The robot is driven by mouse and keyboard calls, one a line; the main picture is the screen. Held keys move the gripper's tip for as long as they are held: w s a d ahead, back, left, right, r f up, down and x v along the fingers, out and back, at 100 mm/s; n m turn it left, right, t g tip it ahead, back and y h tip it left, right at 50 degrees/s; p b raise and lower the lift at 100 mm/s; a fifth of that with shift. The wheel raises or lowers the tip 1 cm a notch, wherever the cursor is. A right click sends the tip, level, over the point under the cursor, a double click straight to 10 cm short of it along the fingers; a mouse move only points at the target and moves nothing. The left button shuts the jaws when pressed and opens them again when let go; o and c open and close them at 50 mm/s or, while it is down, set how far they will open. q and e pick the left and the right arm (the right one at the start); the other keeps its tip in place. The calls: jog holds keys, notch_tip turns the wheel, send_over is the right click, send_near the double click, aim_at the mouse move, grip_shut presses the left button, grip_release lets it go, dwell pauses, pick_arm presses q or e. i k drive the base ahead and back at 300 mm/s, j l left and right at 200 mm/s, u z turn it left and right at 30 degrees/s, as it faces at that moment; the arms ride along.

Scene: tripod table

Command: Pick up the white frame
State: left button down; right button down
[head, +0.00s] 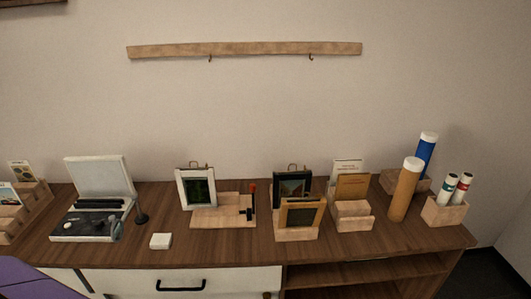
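The white frame (183,192) stands upright at the left end of a light wooden base (223,216) on the brown table. It has a dark green picture inside and a small metal hanger on top. Its lower edge meets the base or the table; I cannot tell which. No gripper shows in the head view, and nothing touches the frame.
A red-tipped lever (252,189) stands on the base's right. An open white case (97,178) and a white block (161,241) are left. Dark and gold frames (301,211) stand right. A hook rail (245,49) hangs above. Bare table lies in front.

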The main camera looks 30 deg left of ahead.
aim_at(197, 186)
jog(key=u, duration=1.4)
